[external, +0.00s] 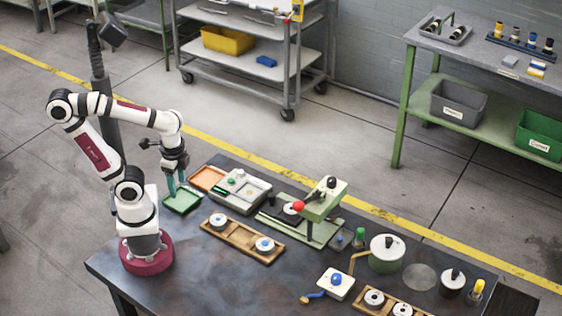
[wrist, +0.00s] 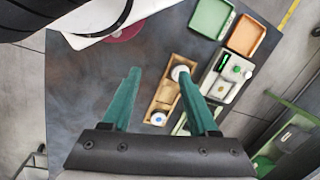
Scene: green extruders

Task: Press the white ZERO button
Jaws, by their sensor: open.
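A grey-white bench device (external: 247,201) stands at the back left of the dark table, with a dark-green display, a green button (external: 231,181) and a white button (external: 240,173) along its far-left side. The device also shows at the right of the wrist view (wrist: 215,99), with the white button (wrist: 248,74) at its upper right. Lettering on the buttons is too small to read. My gripper (external: 173,191) has teal fingers pointing down, near the green tray and left of the device. In the wrist view my gripper (wrist: 158,72) is open, with nothing between its fingers.
A green tray (external: 197,207) and an orange tray (external: 194,181) lie beside the device. A wooden holder (external: 219,236) with two round pieces lies in front. A green press (external: 325,200) with a red knob stands to the right. The table's front left is clear.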

